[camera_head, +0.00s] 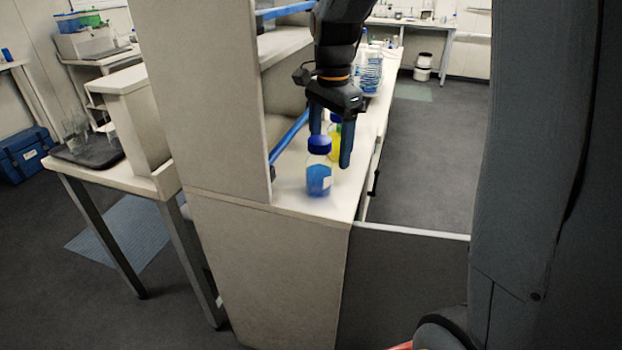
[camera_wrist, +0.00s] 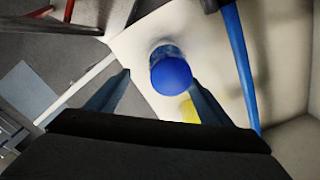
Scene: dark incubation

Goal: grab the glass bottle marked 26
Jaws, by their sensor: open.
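A glass bottle with blue liquid, a blue cap and a white label (camera_head: 319,176) stands upright near the front end of the white bench. Its number is too small to read. In the wrist view its blue cap (camera_wrist: 171,74) shows from above, just ahead of the fingertips and between their lines. My gripper (camera_head: 331,150) points down with its two blue fingers apart and empty, close above and around the bottle's cap; contact cannot be told. It also shows in the wrist view (camera_wrist: 160,80). A bottle with yellow liquid (camera_head: 335,139) stands just behind, partly hidden by the fingers.
A shelf unit with a white side panel (camera_head: 205,100) rises left of the bottle, with a blue rail (camera_head: 290,136) along it. More clear bottles with blue stripes (camera_head: 371,70) stand farther back on the bench (camera_head: 343,196). Open floor lies to the right.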

